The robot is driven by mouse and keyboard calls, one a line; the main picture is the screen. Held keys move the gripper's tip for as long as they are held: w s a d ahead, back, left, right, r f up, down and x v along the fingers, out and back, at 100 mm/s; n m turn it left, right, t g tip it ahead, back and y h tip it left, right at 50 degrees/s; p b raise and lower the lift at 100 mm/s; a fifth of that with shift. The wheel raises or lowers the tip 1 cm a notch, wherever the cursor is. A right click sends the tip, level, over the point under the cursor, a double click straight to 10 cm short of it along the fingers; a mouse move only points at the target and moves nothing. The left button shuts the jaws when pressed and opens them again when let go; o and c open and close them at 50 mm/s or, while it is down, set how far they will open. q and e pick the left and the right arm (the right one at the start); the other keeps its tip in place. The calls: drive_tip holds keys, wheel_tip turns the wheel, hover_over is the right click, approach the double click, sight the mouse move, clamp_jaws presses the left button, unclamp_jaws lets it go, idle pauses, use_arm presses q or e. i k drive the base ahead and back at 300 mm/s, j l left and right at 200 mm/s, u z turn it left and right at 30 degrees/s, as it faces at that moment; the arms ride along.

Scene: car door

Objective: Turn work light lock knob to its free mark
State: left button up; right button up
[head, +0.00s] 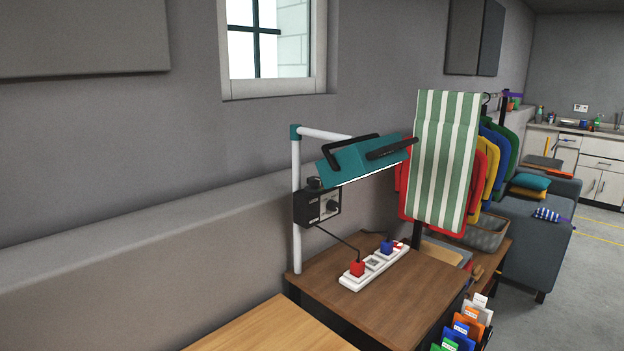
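The work light has a teal lamp head (352,160) with black handles, carried on a white post (296,220) with an upper arm. A dark control box (308,207) is fixed to the post below the lamp. A round black knob (333,206) sits on the box's light front plate, and another black knob-like part (314,184) sits on its top. Small markings are beside them, too small to read, so I cannot tell which knob is the lock or where it points. Neither of my grippers is in view.
A brown table (420,295) stands under the lamp with a white power strip (375,268) holding red and blue plugs; a cable runs to the box. A lighter wooden table (275,330) is in front. A striped green cloth (443,160) hangs at right. Grey floor (575,290) is open at far right.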

sight(313, 181)
drive_tip(key=i+l, duration=0.15)
drive_tip(key=l, duration=0.25)
drive_tip(key=i+l, duration=0.15)
drive_tip(key=l, duration=0.2)
drive_tip(key=i+l, duration=0.2)
drive_tip(key=l, duration=0.2)
drive_tip(key=k+z, duration=0.05)
